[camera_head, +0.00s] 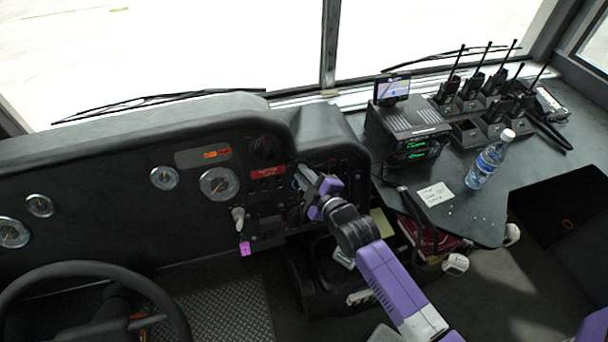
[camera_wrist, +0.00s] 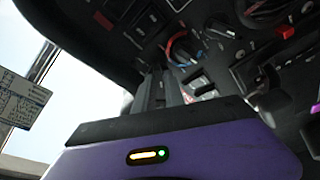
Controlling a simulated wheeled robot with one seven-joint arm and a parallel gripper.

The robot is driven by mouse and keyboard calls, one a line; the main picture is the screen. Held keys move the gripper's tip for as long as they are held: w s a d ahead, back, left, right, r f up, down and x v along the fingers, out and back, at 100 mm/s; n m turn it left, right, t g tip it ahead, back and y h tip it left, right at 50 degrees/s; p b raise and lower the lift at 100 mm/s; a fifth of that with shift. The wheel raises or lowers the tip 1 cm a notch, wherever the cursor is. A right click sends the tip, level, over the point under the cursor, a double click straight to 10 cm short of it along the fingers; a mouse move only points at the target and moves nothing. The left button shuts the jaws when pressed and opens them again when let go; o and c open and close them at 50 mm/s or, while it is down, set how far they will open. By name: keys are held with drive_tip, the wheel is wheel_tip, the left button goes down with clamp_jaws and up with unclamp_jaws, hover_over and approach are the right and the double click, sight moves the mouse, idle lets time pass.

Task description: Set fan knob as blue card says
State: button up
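My gripper (camera_head: 308,182) is in front of the right part of the dashboard, by the switch panel. In the wrist view its two grey fingers (camera_wrist: 163,90) lie close together, with nothing seen between them. A round dial knob with a red and blue arc (camera_wrist: 184,47) sits just beyond the fingertips, apart from them as far as I can see. A second dark knob (camera_wrist: 220,28) is to its right. Which one is the fan knob I cannot tell.
A water bottle (camera_head: 489,160), a radio unit (camera_head: 408,130) and several handheld radios (camera_head: 490,90) stand on the console to the right. A steering wheel (camera_head: 95,270) is at lower left.

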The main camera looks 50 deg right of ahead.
clamp_jaws()
drive_tip(key=shift+m, duration=0.5)
drive_tip(key=m, duration=0.1)
drive_tip(key=m+h+b, duration=0.1)
drive_tip(key=m, duration=0.1)
drive_tip(key=m+b, duration=0.1)
drive_tip(key=shift+f, duration=0.25)
drive_tip(key=m+h+b, duration=0.1)
drive_tip(key=m+b, duration=0.2)
drive_tip(key=m, duration=0.1)
drive_tip(key=m+h+b, duration=0.1)
drive_tip(key=m+b, duration=0.2)
drive_tip(key=shift+f+m+b, duration=0.1)
drive_tip(key=shift+m+b, duration=0.2)
drive_tip(key=shift+m, duration=0.1)
drive_tip(key=m+g+h+b, duration=0.1)
drive_tip(key=m+b, duration=0.1)
drive_tip(key=m, duration=0.2)
drive_tip(key=shift+a+r+m+g+h+b, duration=0.1)
drive_tip(key=shift+m+g+h+b, duration=0.15)
drive_tip(key=shift+m, duration=0.65)
drive_tip(key=shift+a+r+m+g+h+b, duration=0.15)
drive_tip(key=shift+m+h+b, duration=0.15)
drive_tip(key=shift+m, duration=0.6)
